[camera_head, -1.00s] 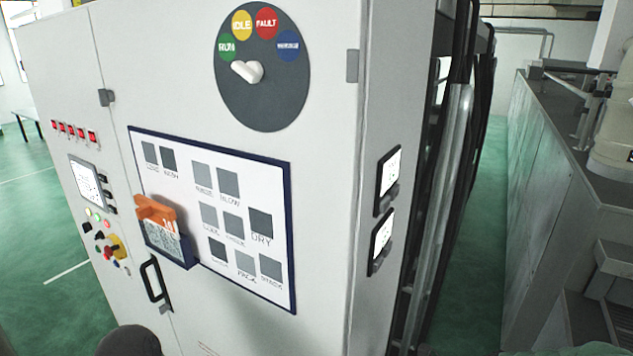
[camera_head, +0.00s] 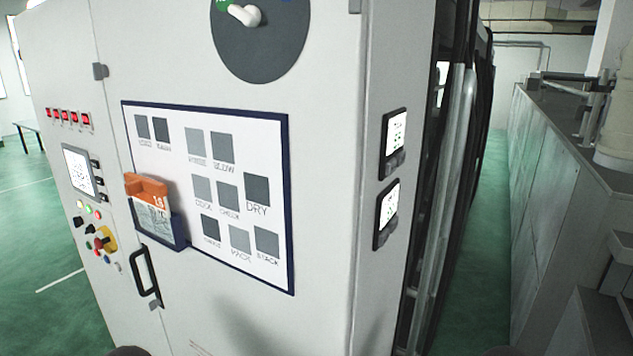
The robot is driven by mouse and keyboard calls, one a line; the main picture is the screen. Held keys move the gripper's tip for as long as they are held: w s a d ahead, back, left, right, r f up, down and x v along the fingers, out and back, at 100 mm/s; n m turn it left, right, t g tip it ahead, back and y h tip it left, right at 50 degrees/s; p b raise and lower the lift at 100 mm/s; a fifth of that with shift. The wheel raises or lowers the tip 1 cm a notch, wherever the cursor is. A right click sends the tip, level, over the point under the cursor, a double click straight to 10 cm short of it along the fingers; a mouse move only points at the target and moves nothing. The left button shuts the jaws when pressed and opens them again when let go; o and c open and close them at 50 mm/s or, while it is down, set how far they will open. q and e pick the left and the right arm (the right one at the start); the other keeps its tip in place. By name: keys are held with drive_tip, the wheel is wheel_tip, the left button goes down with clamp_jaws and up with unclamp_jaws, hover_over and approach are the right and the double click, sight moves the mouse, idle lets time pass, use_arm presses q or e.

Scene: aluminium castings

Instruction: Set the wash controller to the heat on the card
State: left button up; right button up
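An orange-topped card (camera_head: 150,189) with a grey lower part sits in a dark blue holder (camera_head: 178,232) on the cabinet's front; its white marks are too small to read surely. Two small dark controllers with lit white displays are on the cabinet's right side, an upper one (camera_head: 395,133) and a lower one (camera_head: 387,210). Their digits are not legible, and I cannot tell which is the wash controller. Neither of my grippers is in view; only dark rounded shapes, possibly parts of my arms, show at the bottom edge.
A blue-framed board (camera_head: 289,200) with grey labelled squares surrounds the holder. A status dial (camera_head: 262,55) is cut off at the top. A screen (camera_head: 77,169), buttons and a black door handle (camera_head: 146,277) are at left. A green-floored aisle (camera_head: 478,250) runs right of the cabinet.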

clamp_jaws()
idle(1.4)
